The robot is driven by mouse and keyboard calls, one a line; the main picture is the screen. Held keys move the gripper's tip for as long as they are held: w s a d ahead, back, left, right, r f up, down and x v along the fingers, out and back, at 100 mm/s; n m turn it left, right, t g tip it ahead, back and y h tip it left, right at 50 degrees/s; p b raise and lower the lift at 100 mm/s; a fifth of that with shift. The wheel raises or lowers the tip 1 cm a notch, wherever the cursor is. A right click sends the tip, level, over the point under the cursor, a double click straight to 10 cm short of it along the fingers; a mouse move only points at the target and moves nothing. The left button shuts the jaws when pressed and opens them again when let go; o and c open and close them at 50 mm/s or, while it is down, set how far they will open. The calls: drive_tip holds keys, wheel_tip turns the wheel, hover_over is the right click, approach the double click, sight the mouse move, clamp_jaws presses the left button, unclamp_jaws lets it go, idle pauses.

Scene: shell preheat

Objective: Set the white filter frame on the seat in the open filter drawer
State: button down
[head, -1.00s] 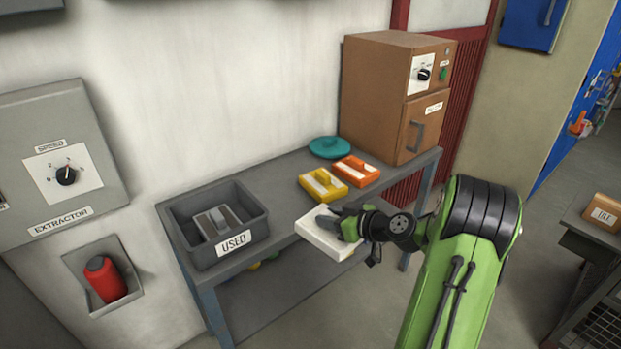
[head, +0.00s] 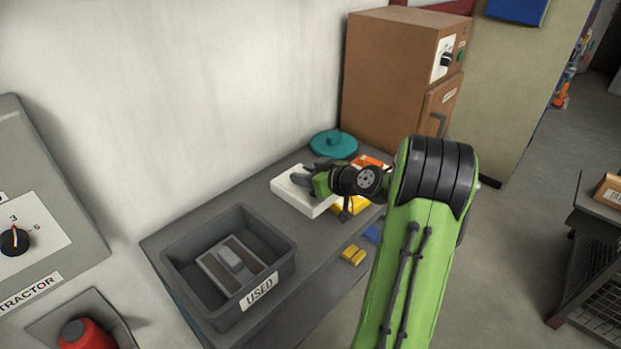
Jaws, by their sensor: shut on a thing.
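The white filter frame (head: 303,203) is a thick white block in the middle of the head view. My gripper (head: 303,177) is shut on it. The frame appears above the grey bench, in front of the teal lid; I cannot tell whether it touches the bench top. My wrist hides part of its right side. The open filter drawer and its seat are not recognisable in this view.
A grey bin marked USED (head: 272,292) holds a grey frame (head: 231,265). A teal lid (head: 334,145), an orange frame (head: 371,161) and a yellow frame (head: 350,207) lie on the bench (head: 212,213). A brown cabinet (head: 388,85) stands behind. The extractor panel (head: 40,190) is at left.

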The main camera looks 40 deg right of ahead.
drive_tip(key=shift+w, duration=0.2)
drive_tip(key=b, duration=0.2)
hover_over(305, 220)
wheel_tip(305, 220, down, 10)
drive_tip(key=shift+s+r, duration=0.1)
drive_tip(key=shift+b, duration=0.4)
drive_tip(key=c, duration=0.8)
unclamp_jaws()
